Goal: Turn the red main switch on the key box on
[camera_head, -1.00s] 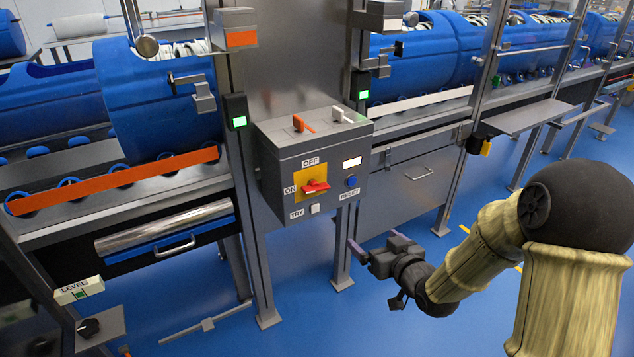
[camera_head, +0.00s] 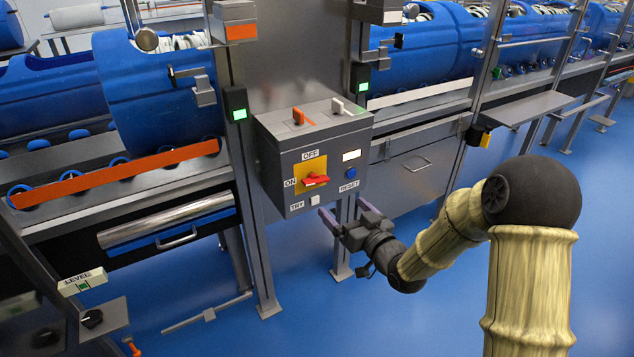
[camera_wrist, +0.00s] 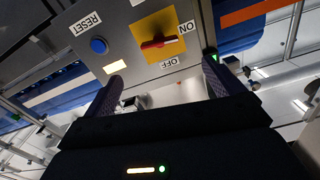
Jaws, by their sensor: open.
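The grey key box (camera_head: 330,192) stands on posts between two machine bays. Its red main switch (camera_head: 315,180) sits on a yellow plate (camera_head: 301,171), with ON at its left and OFF above. The red handle lies roughly sideways; I cannot tell its exact setting. In the wrist view the red switch (camera_wrist: 158,43) is at the top, upside down, beyond the fingertips. My gripper (camera_head: 343,209) is open and empty, just below and right of the switch, in front of the box's lower edge. The fingers point toward the box and appear apart from the switch.
A blue RESET button (camera_head: 351,172) and a pale TRY button (camera_head: 314,200) sit near the switch. An orange key (camera_head: 298,116) and a white key (camera_head: 338,105) stand on the box top. A LEVEL box (camera_head: 82,281) is at lower left. Blue floor is open in front.

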